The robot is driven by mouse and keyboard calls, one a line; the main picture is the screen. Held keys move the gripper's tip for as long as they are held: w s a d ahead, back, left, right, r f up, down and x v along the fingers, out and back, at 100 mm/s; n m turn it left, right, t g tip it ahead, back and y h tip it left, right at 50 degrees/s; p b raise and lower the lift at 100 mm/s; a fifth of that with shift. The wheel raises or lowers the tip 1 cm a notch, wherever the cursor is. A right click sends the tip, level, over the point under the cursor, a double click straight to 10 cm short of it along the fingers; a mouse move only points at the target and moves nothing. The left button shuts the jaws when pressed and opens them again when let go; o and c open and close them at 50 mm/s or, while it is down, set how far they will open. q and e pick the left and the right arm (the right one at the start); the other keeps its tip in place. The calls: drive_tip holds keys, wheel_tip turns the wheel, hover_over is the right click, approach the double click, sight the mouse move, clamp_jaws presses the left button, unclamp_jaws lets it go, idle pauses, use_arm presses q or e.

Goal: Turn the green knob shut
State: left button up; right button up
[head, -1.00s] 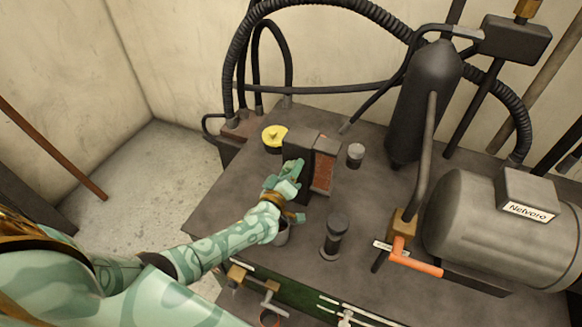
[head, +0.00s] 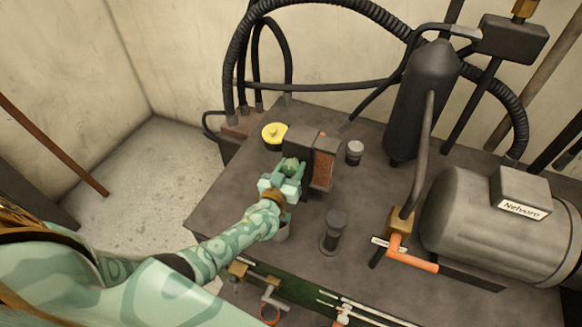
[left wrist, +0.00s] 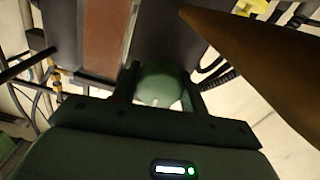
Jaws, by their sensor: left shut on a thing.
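The green knob (head: 291,165) sits at the near side of a dark block with a reddish-brown panel (head: 322,170), on the dark machine top. My left gripper (head: 289,172) reaches it from the front and is shut on it, one finger on each side. In the left wrist view the round green knob (left wrist: 160,84) shows between the two fingers (left wrist: 160,92). The knob's base is hidden by the fingers and the block. My right gripper is in neither view.
A yellow round cap (head: 274,134) lies behind the gripper. Dark and grey posts (head: 335,228) stand to the right. An orange-handled valve (head: 412,262) and a grey motor (head: 495,230) are further right. Black hoses (head: 236,60) arch behind.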

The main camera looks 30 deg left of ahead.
use_arm(q)
drive_tip(key=shift+s+f, duration=0.1)
drive_tip(key=shift+f, duration=0.05)
idle(0.3)
drive_tip(key=o, duration=1)
drive_tip(key=s+p, duration=0.2)
drive_tip(key=s, duration=1.4)
drive_tip(key=shift+d, duration=0.45)
drive_tip(key=shift+s, duration=0.1)
